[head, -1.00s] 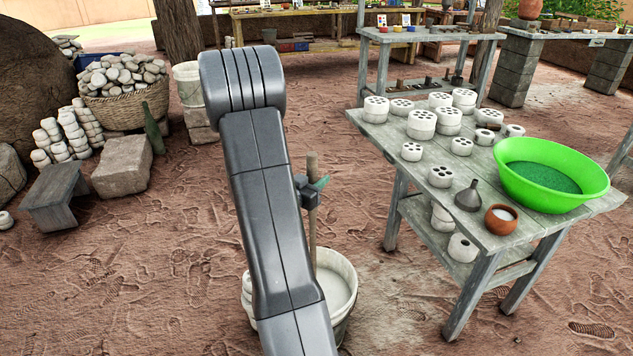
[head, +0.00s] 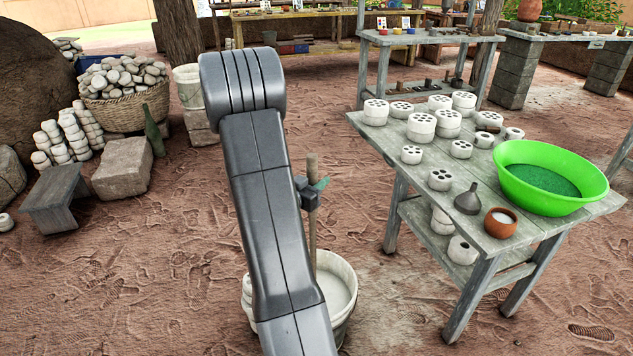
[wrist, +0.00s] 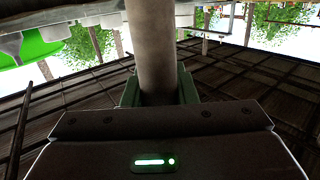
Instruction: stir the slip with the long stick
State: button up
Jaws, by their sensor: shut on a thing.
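The long stick (head: 313,235) stands nearly upright in the head view, its lower end inside the white bucket (head: 344,312). Pale slip (head: 333,292) shows in the bucket; my arm hides the bucket's left part. My gripper (head: 311,192) is shut on the stick a little below its top end. In the wrist view the stick (wrist: 150,45) runs between the green-edged fingers of my gripper (wrist: 158,92). The stick's lower tip is hidden.
A grey wooden table (head: 400,150) stands right of the bucket with several white pierced pieces, a funnel (head: 468,199), a small clay bowl (head: 500,223) and a green basin (head: 551,177). Stone blocks (head: 122,168) and a low stool (head: 55,197) stand at left. Bare ground lies around the bucket.

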notch_tip(320, 180, up, 5)
jog(key=p, duration=0.3)
jog(key=shift+p, duration=0.35)
